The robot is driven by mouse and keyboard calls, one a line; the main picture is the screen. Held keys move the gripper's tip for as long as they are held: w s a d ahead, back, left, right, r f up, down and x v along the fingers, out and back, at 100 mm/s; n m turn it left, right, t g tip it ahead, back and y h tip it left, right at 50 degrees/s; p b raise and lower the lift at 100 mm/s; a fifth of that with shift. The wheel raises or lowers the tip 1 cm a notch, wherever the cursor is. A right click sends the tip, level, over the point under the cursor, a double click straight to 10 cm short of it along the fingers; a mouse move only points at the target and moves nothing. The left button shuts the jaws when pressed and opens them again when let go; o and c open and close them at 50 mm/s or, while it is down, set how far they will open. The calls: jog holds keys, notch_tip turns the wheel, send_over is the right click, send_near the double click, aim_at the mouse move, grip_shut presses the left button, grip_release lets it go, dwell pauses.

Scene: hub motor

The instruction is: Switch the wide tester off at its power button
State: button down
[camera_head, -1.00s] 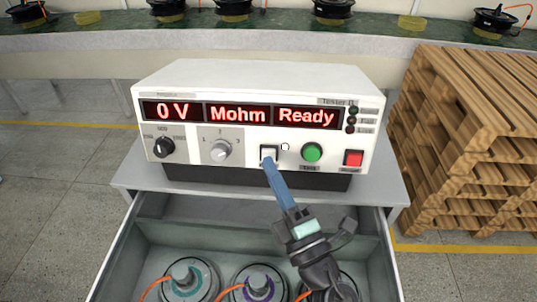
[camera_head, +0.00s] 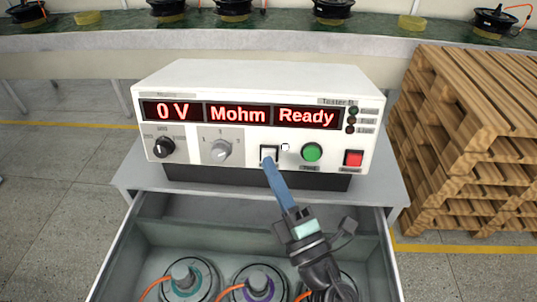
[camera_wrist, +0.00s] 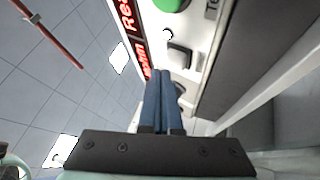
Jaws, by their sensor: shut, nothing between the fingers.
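The wide white tester (camera_head: 260,85) stands on a grey cabinet, its red display lit with "0 V", "Mohm" and "Ready". A square button (camera_head: 269,152) sits low on its front, between the grey knob (camera_head: 221,149) and the green button (camera_head: 312,152); it also shows in the wrist view (camera_wrist: 180,55). My gripper (camera_head: 269,162) is shut and empty, its blue fingers pointing at the square button. The fingertips overlap the button's lower part in the head view. In the wrist view the fingers (camera_wrist: 161,80) end just below it; I cannot tell whether they touch.
A red button (camera_head: 354,158) is at the tester's right and a black knob (camera_head: 163,147) at its left. An open drawer (camera_head: 130,235) below holds round motors with orange cables. Wooden pallets (camera_head: 470,130) stand at the right.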

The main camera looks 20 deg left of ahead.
jog(key=shift+w, duration=0.15)
jog(key=shift+w+f, duration=0.1)
jog(key=shift+w, duration=0.2)
jog(key=shift+w+a+f+b, duration=0.1)
jog(key=shift+w+a+b, duration=0.05)
jog(key=shift+w+b, duration=0.2)
dwell(0.9)
jog(key=shift+s+d+r+p, duration=0.2)
jog(key=shift+s+p, duration=0.4)
jog(key=shift+s, duration=0.2)
jog(key=shift+s+d+r+p, duration=0.2)
jog(key=shift+s+p, duration=0.25)
jog(key=shift+s, duration=0.35)
jog(key=shift+s+d+r+p, duration=0.1)
jog(key=shift+s+r+p, duration=0.1)
jog(key=shift+s+p, duration=0.45)
jog(key=shift+s+d+r+p, duration=0.15)
jog(key=shift+s+r+p, duration=0.1)
jog(key=shift+s, duration=0.7)
